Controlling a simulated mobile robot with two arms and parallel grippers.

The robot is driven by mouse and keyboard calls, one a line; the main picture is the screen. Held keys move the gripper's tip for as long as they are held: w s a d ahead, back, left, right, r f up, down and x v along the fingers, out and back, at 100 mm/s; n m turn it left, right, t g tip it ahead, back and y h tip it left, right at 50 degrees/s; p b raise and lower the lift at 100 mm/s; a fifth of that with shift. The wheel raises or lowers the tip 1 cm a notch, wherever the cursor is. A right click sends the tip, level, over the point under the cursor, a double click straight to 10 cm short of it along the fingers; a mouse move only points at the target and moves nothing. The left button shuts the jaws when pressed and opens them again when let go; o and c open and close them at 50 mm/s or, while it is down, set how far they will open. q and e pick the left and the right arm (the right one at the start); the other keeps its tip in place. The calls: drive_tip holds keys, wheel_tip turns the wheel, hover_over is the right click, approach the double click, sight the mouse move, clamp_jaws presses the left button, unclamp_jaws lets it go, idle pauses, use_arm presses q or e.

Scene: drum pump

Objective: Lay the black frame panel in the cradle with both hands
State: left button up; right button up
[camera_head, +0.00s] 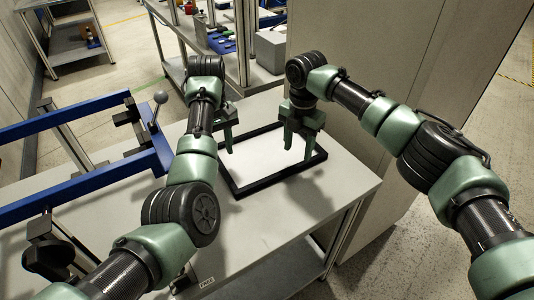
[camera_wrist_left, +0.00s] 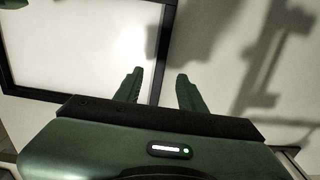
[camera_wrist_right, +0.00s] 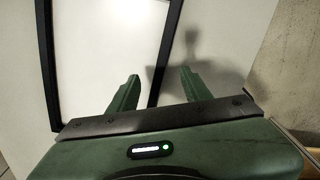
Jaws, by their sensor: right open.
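The black frame panel (camera_head: 281,176), a dark rectangular rim around a white area, lies flat on the grey table. My left gripper (camera_head: 228,140) is open above its left side. In the left wrist view, the panel's bar (camera_wrist_left: 163,50) runs between the open fingers. My right gripper (camera_head: 298,138) is open above its right part. In the right wrist view, a panel bar (camera_wrist_right: 169,55) runs between those fingers too. Neither gripper is visibly closed on the panel. A blue-railed structure (camera_head: 70,121) with black clamps at the left looks like the cradle.
The grey table (camera_head: 335,185) has bare room right of and in front of the panel. A lever with a ball knob (camera_head: 160,97) stands on the blue structure. A tall grey cabinet wall (camera_head: 400,45) rises behind the right arm. A bench with small items (camera_head: 222,42) stands behind.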

sight(223, 167)
use_arm(q)
wheel_tip(223, 167, down, 6)
drive_tip(key=shift+f, duration=0.1)
use_arm(e)
wheel_tip(223, 167, down, 6)
drive_tip(key=shift+f, duration=0.1)
drive_tip(key=shift+s, duration=0.1)
use_arm(q)
drive_tip(key=c, duration=0.7)
use_arm(e)
drive_tip(key=c, duration=0.8)
use_arm(q)
clamp_jaws()
use_arm(e)
clamp_jaws()
